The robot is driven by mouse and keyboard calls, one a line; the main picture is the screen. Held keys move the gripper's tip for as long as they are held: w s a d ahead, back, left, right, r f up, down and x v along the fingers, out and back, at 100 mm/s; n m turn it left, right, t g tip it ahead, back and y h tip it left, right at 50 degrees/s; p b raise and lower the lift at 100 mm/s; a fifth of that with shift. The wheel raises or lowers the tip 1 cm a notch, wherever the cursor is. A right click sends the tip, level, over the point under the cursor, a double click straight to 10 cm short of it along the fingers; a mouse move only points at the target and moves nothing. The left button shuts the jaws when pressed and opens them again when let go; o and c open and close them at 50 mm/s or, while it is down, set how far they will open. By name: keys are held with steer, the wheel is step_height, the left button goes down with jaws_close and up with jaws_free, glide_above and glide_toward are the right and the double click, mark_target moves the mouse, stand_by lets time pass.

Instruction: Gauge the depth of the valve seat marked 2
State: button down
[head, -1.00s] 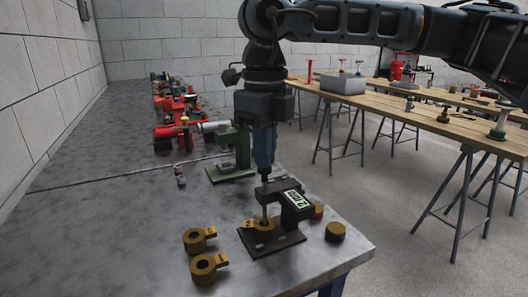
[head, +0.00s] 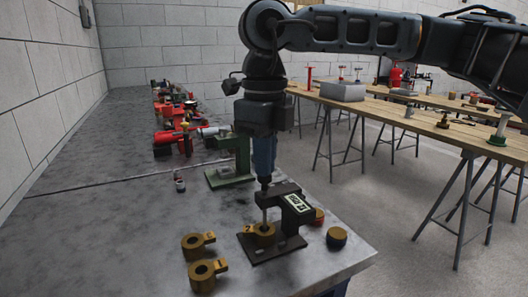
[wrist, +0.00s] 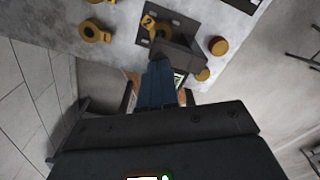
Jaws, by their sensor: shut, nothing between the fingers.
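The brass valve seat marked 2 (head: 263,232) lies on the dark base plate of the depth gauge (head: 290,247). It also shows in the wrist view (wrist: 149,22), partly hidden by the gauge's arm. The gauge's thin rod comes down over the seat's bore; its tip is hidden, so I cannot tell how deep it reaches. The lit display (head: 298,203) faces up, its digits too small to read surely. My gripper (head: 265,181) is shut and empty, pointing down right at the gauge's top above the rod. Contact is not certain.
Two other brass seats, one marked 1 (head: 203,275) and another (head: 194,244), lie left of the gauge. A green stand (head: 232,165) is behind.

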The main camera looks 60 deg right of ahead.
steer(key=shift+r, duration=0.1)
step_height(320, 180, up, 7)
steer(key=p, duration=0.2)
steer(key=shift+p, duration=0.4)
stand_by(0.5)
stand_by(0.5)
